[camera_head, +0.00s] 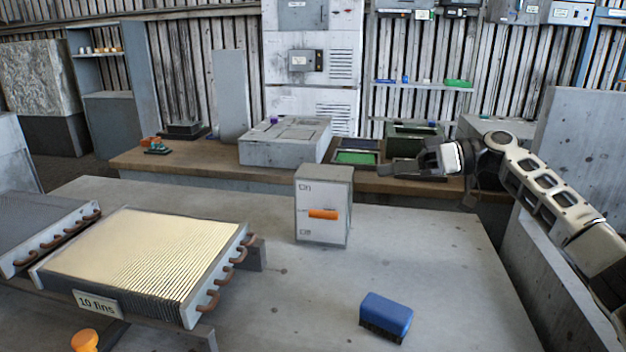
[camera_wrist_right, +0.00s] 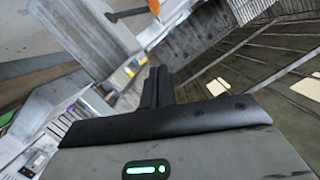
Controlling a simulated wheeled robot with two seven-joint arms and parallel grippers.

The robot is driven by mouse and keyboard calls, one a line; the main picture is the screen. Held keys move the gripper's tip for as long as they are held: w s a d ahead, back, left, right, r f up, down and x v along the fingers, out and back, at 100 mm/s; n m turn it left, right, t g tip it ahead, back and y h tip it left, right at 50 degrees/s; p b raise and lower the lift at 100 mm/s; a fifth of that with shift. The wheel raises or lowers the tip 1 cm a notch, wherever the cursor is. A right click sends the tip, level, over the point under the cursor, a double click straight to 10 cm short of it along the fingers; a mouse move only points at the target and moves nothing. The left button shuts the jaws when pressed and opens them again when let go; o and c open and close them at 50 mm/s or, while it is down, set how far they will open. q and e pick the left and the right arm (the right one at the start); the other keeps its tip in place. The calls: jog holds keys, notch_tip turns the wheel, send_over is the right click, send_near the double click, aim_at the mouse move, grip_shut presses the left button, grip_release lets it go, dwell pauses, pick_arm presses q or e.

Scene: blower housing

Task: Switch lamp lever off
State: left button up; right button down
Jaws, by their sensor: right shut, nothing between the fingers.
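The switch box (camera_head: 312,233) is a pale grey cabinet standing upright on the table. Its front carries an orange lever (camera_head: 323,214), about midway between a label reading "On" above and a smaller label below that looks like "Off". My right gripper (camera_head: 394,170) is shut and empty, up and to the right of the box and apart from it. Its dark fingers show pressed together in the right wrist view (camera_wrist_right: 158,88). My left gripper is not in view.
A finned coil (camera_head: 150,258) with copper bends and a "10 fins" sign (camera_head: 97,303) fills the table's left. A blue brush (camera_head: 386,315) lies at front right. A bench (camera_head: 195,159) with a grey case (camera_head: 285,148) stands behind. The table (camera_head: 430,255) right of the box is clear.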

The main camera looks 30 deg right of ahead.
jog(key=p, duration=0.3)
send_over(327, 215)
jog(key=w+d, duration=0.2)
jog(key=d, duration=0.2)
jog(key=f, duration=0.2)
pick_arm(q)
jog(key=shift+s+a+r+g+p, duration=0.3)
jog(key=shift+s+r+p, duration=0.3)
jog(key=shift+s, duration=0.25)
pick_arm(e)
jog(key=shift+s+a+f, duration=0.2)
jog(key=shift+s+f, duration=0.05)
jog(key=shift+f, duration=0.35)
jog(key=shift+s+a+f, duration=0.2)
jog(key=shift+a+f, duration=0.05)
jog(key=shift+f, duration=0.35)
jog(key=shift+s+a+f, duration=0.2)
jog(key=shift+s+f, duration=0.05)
jog(key=shift+f, duration=0.35)
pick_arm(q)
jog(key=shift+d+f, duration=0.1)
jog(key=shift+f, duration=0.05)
pick_arm(e)
jog(key=shift+a+f, duration=0.1)
